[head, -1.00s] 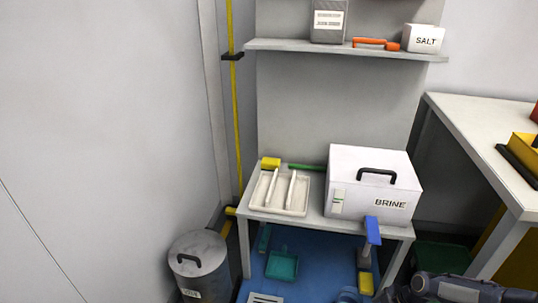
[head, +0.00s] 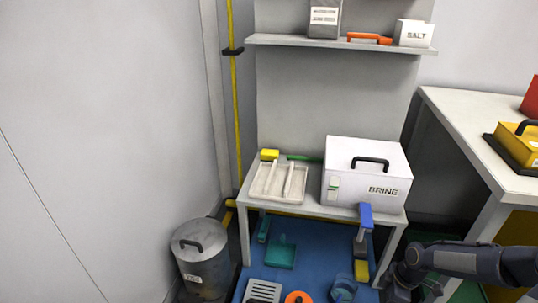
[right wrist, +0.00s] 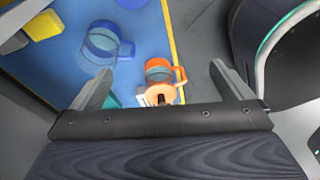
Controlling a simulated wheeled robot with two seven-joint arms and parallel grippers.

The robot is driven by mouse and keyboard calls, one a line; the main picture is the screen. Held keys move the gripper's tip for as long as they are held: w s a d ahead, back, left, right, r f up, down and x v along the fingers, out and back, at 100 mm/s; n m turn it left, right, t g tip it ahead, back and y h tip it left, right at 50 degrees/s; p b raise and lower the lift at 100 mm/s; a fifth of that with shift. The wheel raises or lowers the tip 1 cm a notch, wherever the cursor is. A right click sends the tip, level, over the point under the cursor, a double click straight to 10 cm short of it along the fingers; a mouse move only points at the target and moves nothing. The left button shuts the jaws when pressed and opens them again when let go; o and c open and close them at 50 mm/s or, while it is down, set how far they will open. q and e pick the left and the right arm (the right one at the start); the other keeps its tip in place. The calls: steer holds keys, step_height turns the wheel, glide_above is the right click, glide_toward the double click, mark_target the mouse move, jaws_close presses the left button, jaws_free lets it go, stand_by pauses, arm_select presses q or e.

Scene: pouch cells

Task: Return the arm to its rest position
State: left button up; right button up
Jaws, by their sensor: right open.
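My right arm (head: 460,258) enters the head view from the lower right, beside the right front leg of the small bench. Its gripper is not clear there, as the lower end runs to the frame's bottom edge. In the right wrist view my right gripper (right wrist: 163,82) is open, its two fingers spread wide with nothing held between them. An orange mug (right wrist: 158,66) shows beyond and between the fingers, on the floor area below. A blue mug (right wrist: 103,42) lies further left on the blue mat (right wrist: 60,65). My left gripper is not in view.
A larger table (head: 470,125) stands at the right, close to my arm. A shelf (head: 340,44) hangs above.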

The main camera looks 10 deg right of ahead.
steer(key=s+a+r+m+t+h, duration=0.1)
steer(key=s+a+r+m, duration=0.2)
steer(key=r, duration=0.6)
steer(key=s+a+r+m+h, duration=0.1)
steer(key=s+a+r+m, duration=0.15)
steer(key=r, duration=0.65)
steer(key=s+a+r+m+t+y, duration=0.3)
steer(key=s+a+r+m+t, duration=0.1)
steer(key=s+a+r+m, duration=0.6)
step_height(320, 180, up, 31)
steer(key=s+a+n+p, duration=0.1)
steer(key=p, duration=3.1)
steer(key=shift+p, duration=0.4)
